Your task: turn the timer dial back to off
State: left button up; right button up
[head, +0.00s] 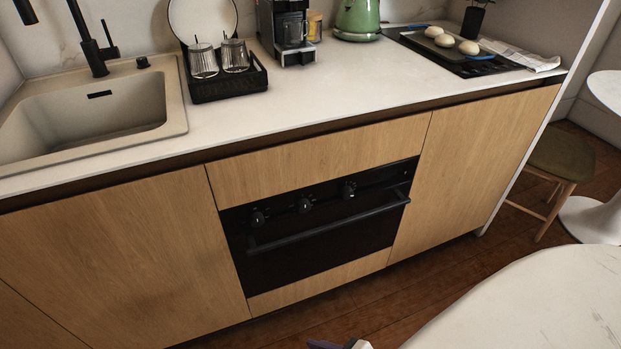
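The black oven (325,235) is set into the wooden cabinet front below the counter. Three dark dials sit in a row on its panel: a left dial (258,218), a middle dial (305,205) and a right dial (348,190). Each is small, and I cannot read its setting or tell from labels which is the timer. No gripper is touching any dial. A small dark and pale piece (338,345) shows at the bottom edge, perhaps the tip of my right gripper; it is too cut off to show its opening. My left gripper is not in view.
The oven's bar handle (330,222) runs below the dials. The white counter (330,85) holds a sink, a black glass rack (228,82), a coffee machine, a green kettle and a hob. A pale table (530,300) stands at bottom right. The space before the oven looks clear.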

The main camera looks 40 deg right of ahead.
aim_at(347, 193)
jog(key=z, duration=1.45)
jog(key=k, duration=0.45)
jog(key=u, duration=0.9)
jog(key=i, duration=0.7)
jog(key=z, duration=0.05)
